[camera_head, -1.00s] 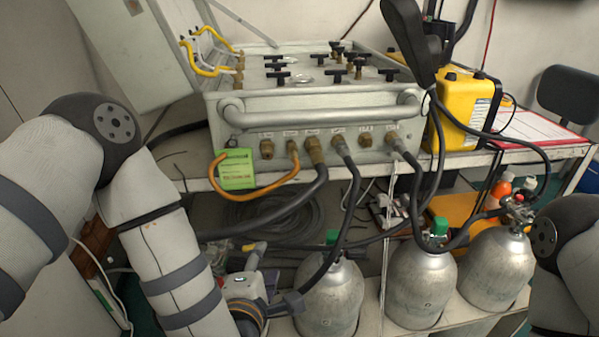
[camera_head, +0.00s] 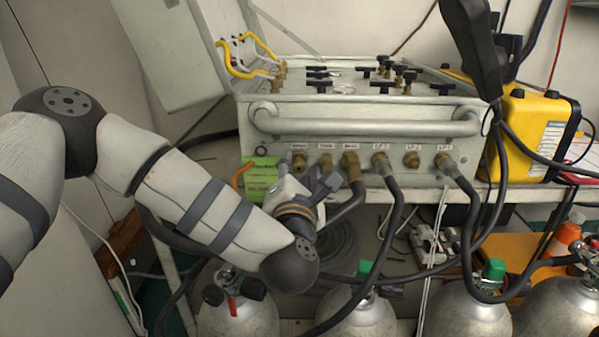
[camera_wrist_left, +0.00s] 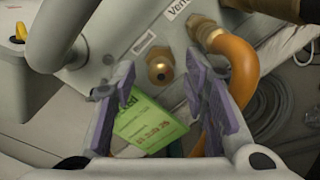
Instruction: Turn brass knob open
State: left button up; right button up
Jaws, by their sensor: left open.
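A bare brass fitting (camera_head: 299,160), a knob-like piece without a hose, sticks out at the left of the grey air panel's front (camera_head: 365,140). In the left wrist view this brass fitting (camera_wrist_left: 160,70) lies just beyond and between my fingertips, with no visible contact. My left gripper (camera_head: 322,184) is in front of and slightly below the row of fittings. Its purple-padded fingers (camera_wrist_left: 160,92) are open and empty. A green tag (camera_wrist_left: 146,124) shows between the fingers, below the fitting. My right gripper is out of view.
An orange hose (camera_wrist_left: 240,70) on a brass connector is close to the right finger. Black hoses (camera_head: 395,215) hang from other fittings. The panel's tubular handle (camera_head: 365,122) runs above the row. Silver cylinders (camera_head: 465,315) stand below. A yellow case (camera_head: 535,130) is at right.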

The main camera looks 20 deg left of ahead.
pick_arm(q)
jog(key=shift+w, duration=0.2)
grip_shut()
jog(key=shift+n, duration=0.4)
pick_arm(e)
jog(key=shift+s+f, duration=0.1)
pick_arm(q)
jog(key=n, duration=0.3)
jog(key=shift+f+b, duration=0.2)
jog(key=shift+b, duration=0.2)
jog(key=n+b, duration=0.1)
jog(key=n, duration=0.3)
jog(key=shift+n, duration=0.3)
jog(key=n+b, duration=0.3)
jog(key=n, duration=0.2)
jog(key=shift+f, duration=0.1)
jog(key=shift+n+b, duration=1.1)
jog(key=shift+n, duration=0.8)
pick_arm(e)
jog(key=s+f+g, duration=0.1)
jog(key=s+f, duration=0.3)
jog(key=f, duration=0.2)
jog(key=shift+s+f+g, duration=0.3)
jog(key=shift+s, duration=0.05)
pick_arm(q)
jog(key=shift+r, duration=0.25)
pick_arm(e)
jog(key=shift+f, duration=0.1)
